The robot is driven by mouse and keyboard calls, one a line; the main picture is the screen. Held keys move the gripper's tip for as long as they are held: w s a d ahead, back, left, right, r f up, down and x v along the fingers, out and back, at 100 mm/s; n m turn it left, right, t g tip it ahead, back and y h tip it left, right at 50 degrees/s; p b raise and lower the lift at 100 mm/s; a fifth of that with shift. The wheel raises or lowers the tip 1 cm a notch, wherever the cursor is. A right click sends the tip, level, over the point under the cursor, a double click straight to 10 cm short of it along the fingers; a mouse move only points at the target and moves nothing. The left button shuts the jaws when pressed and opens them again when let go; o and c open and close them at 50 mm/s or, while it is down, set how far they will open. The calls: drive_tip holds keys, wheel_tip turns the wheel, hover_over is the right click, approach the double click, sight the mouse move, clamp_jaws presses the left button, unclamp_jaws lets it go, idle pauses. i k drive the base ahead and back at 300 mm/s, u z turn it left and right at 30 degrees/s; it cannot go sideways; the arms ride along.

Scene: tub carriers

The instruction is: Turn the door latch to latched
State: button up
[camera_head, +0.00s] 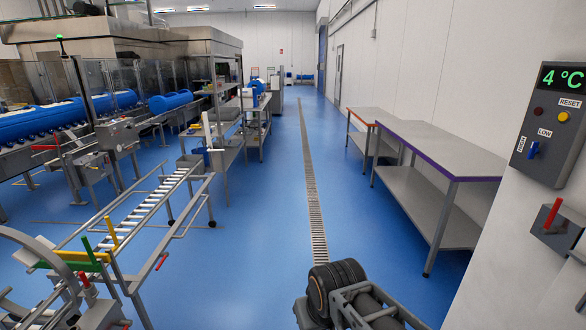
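At the right edge, a grey box (572,238) is fixed to the white wall. A red lever handle (553,212) stands up from it, leaning slightly right. It looks like a latch, but no label shows on it and its far side is cut off by the picture edge. No door leaf can be made out beside it. My gripper's fingers are not seen. A dark ribbed joint with a grey frame at the bottom middle appears to be part of my arm, well left of the red handle and not touching it.
A grey control panel (550,118) reading 4 °C hangs above the red handle. Steel tables (450,155) line the right wall. A roller conveyor (160,200) and machines with blue tubs (110,102) stand left. The blue floor along the drain (309,180) is clear.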

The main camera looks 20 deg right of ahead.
sight(547, 229)
drive_tip(key=z, duration=1.05)
drive_tip(key=i, duration=1.25)
drive_tip(key=z, duration=1.1)
